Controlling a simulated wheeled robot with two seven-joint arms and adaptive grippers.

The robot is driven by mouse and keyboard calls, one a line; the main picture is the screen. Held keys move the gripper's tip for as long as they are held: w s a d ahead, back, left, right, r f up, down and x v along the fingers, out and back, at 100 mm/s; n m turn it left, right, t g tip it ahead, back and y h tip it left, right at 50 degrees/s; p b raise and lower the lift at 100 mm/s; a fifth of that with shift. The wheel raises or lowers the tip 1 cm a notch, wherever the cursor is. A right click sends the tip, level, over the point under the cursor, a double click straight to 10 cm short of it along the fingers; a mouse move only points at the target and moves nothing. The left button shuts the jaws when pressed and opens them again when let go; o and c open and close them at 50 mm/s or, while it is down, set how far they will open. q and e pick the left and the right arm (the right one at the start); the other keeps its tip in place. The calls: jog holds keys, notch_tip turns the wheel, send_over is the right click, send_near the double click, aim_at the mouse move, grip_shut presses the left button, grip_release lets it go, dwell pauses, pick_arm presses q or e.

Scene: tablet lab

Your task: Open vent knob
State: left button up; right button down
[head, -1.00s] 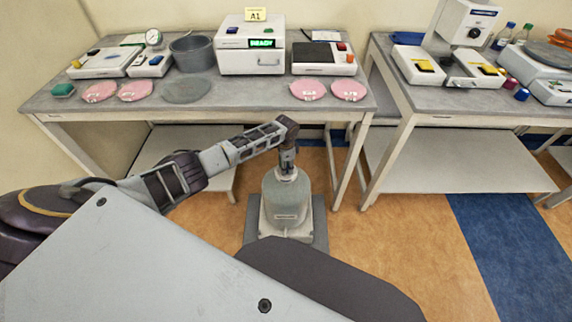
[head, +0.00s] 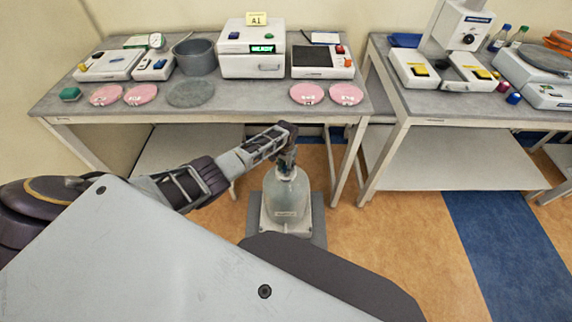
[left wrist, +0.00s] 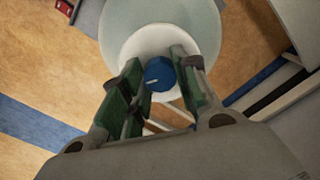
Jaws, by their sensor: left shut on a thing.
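The vent knob (left wrist: 159,74) is a blue faceted knob with a pale line on its top, in the middle of the left wrist view. It sits on top of a translucent dome vessel (head: 287,197), which stands on a grey and white base on the floor in the head view. My left gripper (left wrist: 163,77) comes down from above and is shut on the knob, one green-padded finger on each side. In the head view my left gripper (head: 286,160) hides the knob. My right gripper is not in view.
A lab table (head: 240,98) behind the vessel carries a white device with a green display (head: 252,52), a grey bucket (head: 195,56) and several pink discs. A second table (head: 470,110) stands at the right. Open floor (head: 400,240) lies right of the vessel.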

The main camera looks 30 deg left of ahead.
pick_arm(q)
jog(key=shift+r+n+p, duration=0.15)
jog(key=shift+n+p, duration=0.25)
jog(key=shift+n, duration=0.5)
jog(key=n+p, duration=0.1)
jog(key=n, duration=0.1)
jog(key=shift+n, duration=1)
jog(key=shift+n+p, duration=0.4)
jog(key=shift+n, duration=0.3)
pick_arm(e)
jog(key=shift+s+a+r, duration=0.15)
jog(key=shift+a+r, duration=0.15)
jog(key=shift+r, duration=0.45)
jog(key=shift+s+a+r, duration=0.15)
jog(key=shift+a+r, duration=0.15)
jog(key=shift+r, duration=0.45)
pick_arm(q)
jog(key=o, duration=1)
jog(key=shift+o, duration=0.2)
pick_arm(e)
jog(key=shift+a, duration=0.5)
